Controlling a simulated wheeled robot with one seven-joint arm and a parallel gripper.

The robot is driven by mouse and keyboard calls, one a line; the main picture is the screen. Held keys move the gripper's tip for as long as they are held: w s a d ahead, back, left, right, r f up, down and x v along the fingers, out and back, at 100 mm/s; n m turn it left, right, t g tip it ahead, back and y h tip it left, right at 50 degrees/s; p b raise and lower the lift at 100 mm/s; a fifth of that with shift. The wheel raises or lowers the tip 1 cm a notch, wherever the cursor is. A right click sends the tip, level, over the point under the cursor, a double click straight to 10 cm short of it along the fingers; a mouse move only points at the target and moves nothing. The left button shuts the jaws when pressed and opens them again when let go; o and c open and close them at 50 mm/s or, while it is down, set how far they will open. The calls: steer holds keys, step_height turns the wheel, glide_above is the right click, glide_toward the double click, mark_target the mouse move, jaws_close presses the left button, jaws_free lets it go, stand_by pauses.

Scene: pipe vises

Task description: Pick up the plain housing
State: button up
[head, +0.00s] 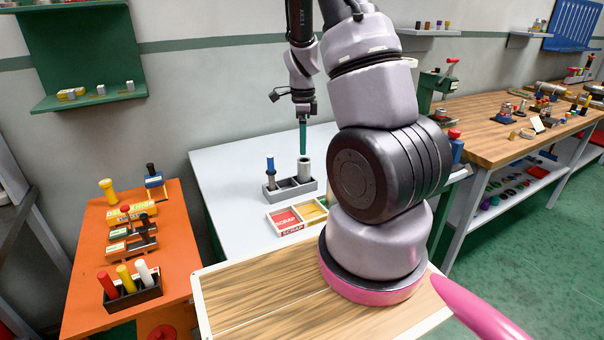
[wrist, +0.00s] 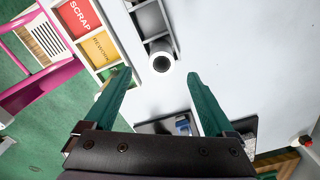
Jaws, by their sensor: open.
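The plain housing, a grey hollow cylinder (head: 304,170), stands upright in the right part of a grey divided tray (head: 291,190) on the white table. In the wrist view the housing (wrist: 161,63) shows end-on, with a dark bore and a pale rim, at the end of the tray (wrist: 142,5). My gripper (head: 303,152) is above the housing in the head view, pointing down. In the wrist view its two green fingers (wrist: 157,76) are spread and empty, with the housing between and just beyond the tips. Contact is not visible.
A blue-topped part (head: 270,166) stands in the tray's left part. A sorting tray with red SCRAP and yellow compartments (head: 297,232) lies in front. An orange table (head: 80,290) with several parts is at left, a wooden bench (head: 480,150) at right. The white table's left side is clear.

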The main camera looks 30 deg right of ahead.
mark_target(304, 164)
steer(key=f, duration=0.9)
steer(key=shift+d, duration=0.25)
steer(key=shift+r, duration=0.1)
jaws_close()
